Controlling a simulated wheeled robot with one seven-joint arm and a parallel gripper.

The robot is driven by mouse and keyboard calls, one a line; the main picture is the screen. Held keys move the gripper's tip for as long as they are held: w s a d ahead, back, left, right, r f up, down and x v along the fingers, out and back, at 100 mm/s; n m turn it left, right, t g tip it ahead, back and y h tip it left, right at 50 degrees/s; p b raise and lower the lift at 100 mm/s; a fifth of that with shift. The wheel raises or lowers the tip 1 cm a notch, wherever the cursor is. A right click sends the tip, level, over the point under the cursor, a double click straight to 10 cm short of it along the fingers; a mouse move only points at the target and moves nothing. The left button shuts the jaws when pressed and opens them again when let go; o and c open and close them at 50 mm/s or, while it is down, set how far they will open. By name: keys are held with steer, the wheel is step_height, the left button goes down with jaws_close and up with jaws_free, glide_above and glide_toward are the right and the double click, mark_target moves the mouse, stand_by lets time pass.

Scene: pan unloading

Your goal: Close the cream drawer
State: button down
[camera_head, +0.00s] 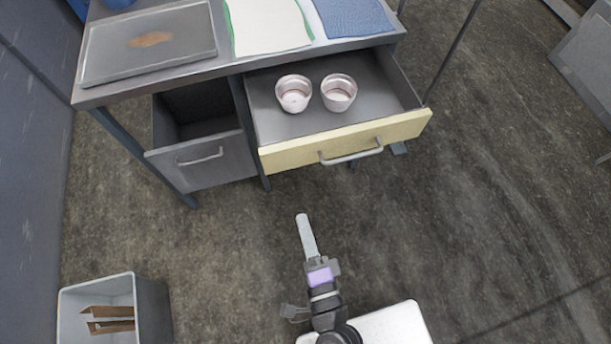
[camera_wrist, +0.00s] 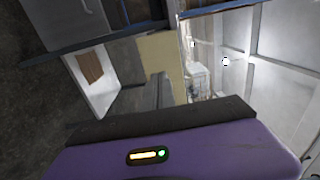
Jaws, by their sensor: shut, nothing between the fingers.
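The cream drawer (camera_head: 300,151) is pulled open from the grey workbench in the head view. Its grey bar handle (camera_head: 350,157) is on the cream front. Two pale pinkish cups (camera_head: 294,101) (camera_head: 338,102) stand upright inside it, side by side. My gripper (camera_head: 302,218) is shut and empty, below and in front of the drawer, apart from it. In the wrist view, the purple gripper body fills the bottom, and a cream panel shows near the middle; I cannot tell for sure that it is the drawer front.
A grey drawer (camera_head: 203,160) with a handle also stands open to the left. The bench top holds a stained grey tray (camera_head: 190,60), a green-edged white cloth (camera_head: 265,25) and a blue cloth (camera_head: 352,17). A bin (camera_head: 153,305) with cardboard stands lower left. Floor before the cream drawer is clear.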

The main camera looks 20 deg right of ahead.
mark_target(267, 100)
steer(key=w+p, duration=0.2)
steer(key=w, duration=1.2)
steer(key=w+b, duration=0.9)
steer(key=w, duration=1.6)
steer(key=shift+w, duration=0.35)
steer(key=shift+w+b, duration=0.3)
steer(key=shift+w+r, duration=0.2)
steer(key=shift+r, duration=0.05)
steer(key=shift+d, duration=0.1)
